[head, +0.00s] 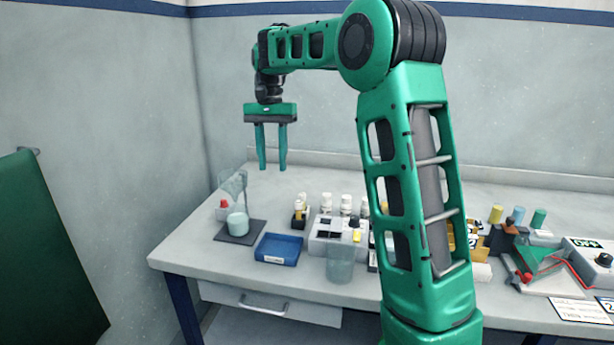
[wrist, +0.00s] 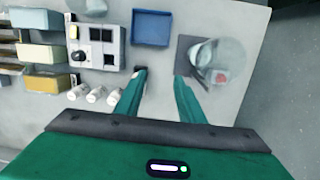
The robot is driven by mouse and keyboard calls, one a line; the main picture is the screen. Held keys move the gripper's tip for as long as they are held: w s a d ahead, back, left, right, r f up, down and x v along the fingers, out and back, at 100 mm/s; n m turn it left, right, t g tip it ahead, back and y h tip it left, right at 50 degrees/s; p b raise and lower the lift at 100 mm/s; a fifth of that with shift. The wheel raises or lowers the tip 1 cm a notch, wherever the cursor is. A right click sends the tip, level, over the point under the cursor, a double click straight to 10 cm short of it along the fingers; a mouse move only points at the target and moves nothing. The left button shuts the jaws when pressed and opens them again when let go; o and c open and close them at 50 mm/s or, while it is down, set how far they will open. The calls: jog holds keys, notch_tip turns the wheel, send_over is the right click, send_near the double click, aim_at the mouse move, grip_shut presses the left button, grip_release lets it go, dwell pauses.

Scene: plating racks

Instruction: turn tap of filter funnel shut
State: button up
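The filter funnel (head: 233,184) is a clear, pale vessel above a white beaker (head: 237,223) on a dark square mat (head: 240,236), at the table's left end. A red part, which looks like the tap (head: 223,204), shows at its left. In the wrist view the funnel (wrist: 222,56) is a see-through round shape over the mat, with the red part (wrist: 219,78) near its lower edge. My gripper (head: 272,168) is open and empty, pointing down well above the table. In the wrist view its fingers (wrist: 158,75) are apart, beside the mat. The tap's angle is too small to tell.
A blue tray (head: 278,249) lies right of the mat. A grey block with dark squares (head: 328,235), a clear beaker (head: 340,265) and several white-capped bottles (head: 346,204) stand further right. A wall is close behind the table.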

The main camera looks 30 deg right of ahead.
jog(key=s+d+f, duration=0.1)
jog(key=s+d, duration=0.3)
jog(key=s, duration=0.7)
jog(key=shift+s+d+n+h, duration=0.2)
jog(key=shift+n+h, duration=0.2)
